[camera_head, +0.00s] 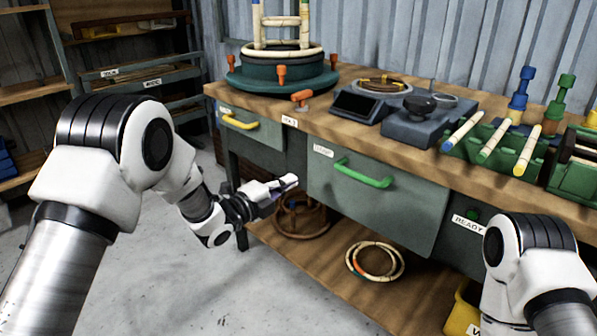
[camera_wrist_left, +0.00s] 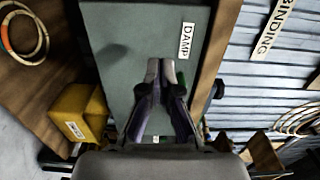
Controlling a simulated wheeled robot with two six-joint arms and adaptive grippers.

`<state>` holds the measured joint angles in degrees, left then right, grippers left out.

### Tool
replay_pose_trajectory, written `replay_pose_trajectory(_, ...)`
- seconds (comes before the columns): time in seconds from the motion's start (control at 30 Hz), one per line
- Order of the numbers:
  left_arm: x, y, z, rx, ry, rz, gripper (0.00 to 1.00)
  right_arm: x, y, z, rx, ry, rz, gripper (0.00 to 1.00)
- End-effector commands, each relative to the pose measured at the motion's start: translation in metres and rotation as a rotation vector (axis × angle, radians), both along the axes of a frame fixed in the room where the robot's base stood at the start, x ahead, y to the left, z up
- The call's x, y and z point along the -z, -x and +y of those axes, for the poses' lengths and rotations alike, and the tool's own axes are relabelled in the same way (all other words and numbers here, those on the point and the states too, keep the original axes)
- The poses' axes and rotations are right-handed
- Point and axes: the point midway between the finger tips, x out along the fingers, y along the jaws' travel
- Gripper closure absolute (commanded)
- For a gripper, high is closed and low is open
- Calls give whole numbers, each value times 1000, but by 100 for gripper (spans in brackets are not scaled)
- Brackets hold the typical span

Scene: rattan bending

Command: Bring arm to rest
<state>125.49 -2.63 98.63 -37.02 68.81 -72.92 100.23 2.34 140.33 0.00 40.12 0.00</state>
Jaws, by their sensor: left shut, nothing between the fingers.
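My left arm reaches in from the left in the head view. Its gripper (camera_head: 292,182) is shut and empty, in front of the workbench and left of the green-handled drawer (camera_head: 340,205). In the left wrist view the two dark fingertips (camera_wrist_left: 160,70) are together with nothing between them. Behind them is a grey-green panel with a "DAMP" label (camera_wrist_left: 186,40). I cannot tell whether the fingers touch anything there. My right arm shows at the lower right of the head view; its gripper is out of frame.
The workbench top (camera_head: 350,135) holds a green round jig (camera_head: 283,82), a scale (camera_head: 361,106) and green racks (camera_head: 500,145). Rattan rings (camera_head: 375,262) lie on the lower shelf. A yellow bin (camera_head: 462,312) stands beside my right arm. Open floor (camera_head: 190,275) is at left.

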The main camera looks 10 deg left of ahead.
Motion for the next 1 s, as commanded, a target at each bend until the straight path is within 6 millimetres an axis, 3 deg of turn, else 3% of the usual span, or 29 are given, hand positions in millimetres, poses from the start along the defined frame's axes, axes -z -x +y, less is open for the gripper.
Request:
replay_pose_trajectory(0.1, -3, 19, 15, -2, 4, 2, 100, -8, 0, 0, -1, 0, 0, 10)
replay_pose_trajectory(0.27, 5, 32, 23, 0, 1, 11, 100, -9, 0, 0, -1, 0, 0, 10)
replay_pose_trajectory(0.37, 43, 40, 24, 0, 1, 69, 100, -9, 0, 0, -1, 0, 0, 10)
replay_pose_trajectory(0.47, 109, 66, 29, -25, 8, 210, 100, -9, 0, 0, -1, 0, 1, 10)
replay_pose_trajectory(0.6, 214, 134, 50, -166, 56, 555, 100, -9, 0, 0, -1, 0, 0, 10)
replay_pose_trajectory(0.73, 293, 219, 77, -393, 171, 948, 100, -9, 0, 0, -1, 0, 0, 10)
replay_pose_trajectory(0.8, 322, 271, 91, -552, 244, 1148, 100, -9, 0, 0, -1, 0, 0, 10)
replay_pose_trajectory(0.87, 338, 312, 103, -699, 308, 1297, 100, -9, 0, 0, -1, 0, 0, 10)
replay_pose_trajectory(1.0, 351, 396, 126, -1083, 478, 1551, 100, -9, 0, 0, -1, 0, 0, 10)
